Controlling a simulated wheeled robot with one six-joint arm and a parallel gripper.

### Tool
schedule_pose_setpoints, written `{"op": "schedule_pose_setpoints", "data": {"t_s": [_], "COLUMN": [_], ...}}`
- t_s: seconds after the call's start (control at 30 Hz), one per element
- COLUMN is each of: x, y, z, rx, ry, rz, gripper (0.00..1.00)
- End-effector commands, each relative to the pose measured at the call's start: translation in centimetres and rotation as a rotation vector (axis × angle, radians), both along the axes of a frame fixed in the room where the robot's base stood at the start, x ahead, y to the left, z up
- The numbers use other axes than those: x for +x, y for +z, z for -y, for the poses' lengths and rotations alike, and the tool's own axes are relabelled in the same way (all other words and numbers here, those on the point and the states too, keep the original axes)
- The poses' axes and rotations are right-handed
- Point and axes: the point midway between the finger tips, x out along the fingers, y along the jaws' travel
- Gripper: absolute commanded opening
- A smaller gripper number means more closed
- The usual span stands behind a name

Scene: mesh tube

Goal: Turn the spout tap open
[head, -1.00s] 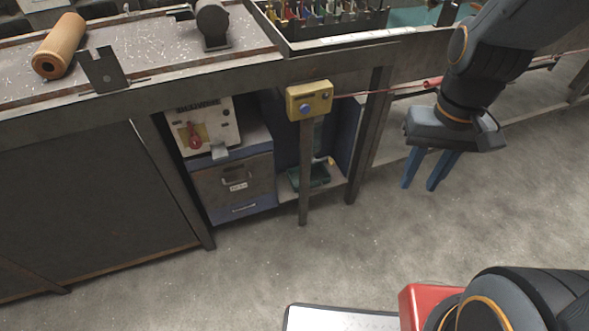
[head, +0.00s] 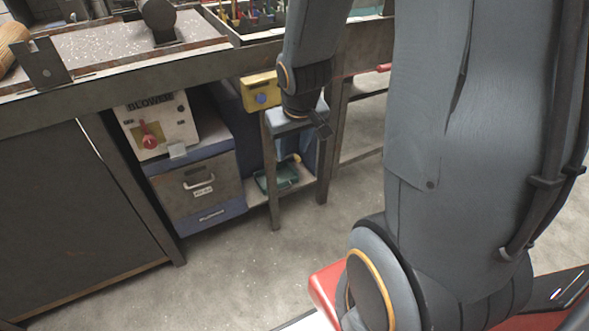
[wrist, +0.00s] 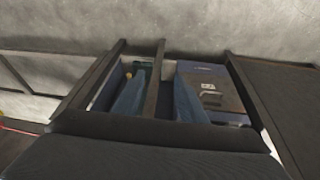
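I cannot make out a spout tap in either view. My gripper (wrist: 158,88) shows in the wrist view as two blue fingers, spread apart with nothing between them. Beyond them are dark frame bars and the bench's lower shelf. In the head view my gripper is in front of the bench, just right of the yellow box (head: 260,92) with a blue button. My own wrist and arm hide most of it there. A red lever (head: 149,141) sits on a white panel marked BLOWER (head: 160,122), left of the yellow box.
A grey and blue drawer unit (head: 198,187) stands under the workbench (head: 95,100). It also shows in the wrist view (wrist: 212,88). A green tray (head: 276,178) lies on the low shelf. A thin post (head: 270,165) stands before it. The concrete floor in front is clear.

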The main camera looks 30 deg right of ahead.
Motion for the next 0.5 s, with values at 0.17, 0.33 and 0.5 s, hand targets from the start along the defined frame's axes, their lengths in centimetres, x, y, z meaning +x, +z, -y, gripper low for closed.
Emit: {"op": "schedule_pose_setpoints", "data": {"t_s": [0.17, 0.33, 0.5], "x": [6.6, 11.8, 16.0], "y": [-7.6, -13.3, -18.6], "z": [3.6, 6.5, 9.1], "rx": [-0.015, -0.013, 0.005], "ry": [-0.002, 0.005, 0.014], "rz": [0.165, 0.329, 0.495], "gripper": [0.38, 0.38, 0.38]}}
